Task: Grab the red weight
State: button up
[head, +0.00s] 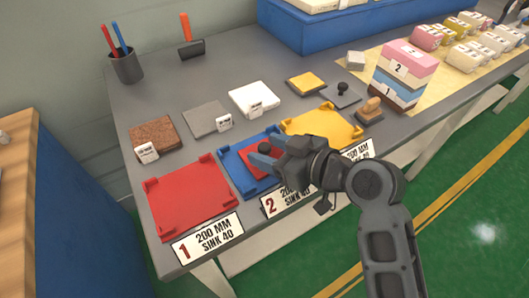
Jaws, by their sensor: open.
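The red weight (252,168) is a flat red plate with a dark knob (265,148) on top. It lies on the blue tray (229,163), the middle of three trays along the front of the table. My gripper (268,154) comes in from the right, low over the tray, with its jaws open around or beside the knob. I cannot tell whether the fingers touch the knob. My gripper and wrist hide the right part of the weight and of the blue tray.
A red tray (188,198) is left of the blue one, and a yellow tray (322,123) right. Sample slabs, including a white block (254,98), lie behind. A stamp (369,111) and stacked foam blocks (402,75) stand at right. A pen cup (126,67) is back left.

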grip_shut()
dwell(0.5)
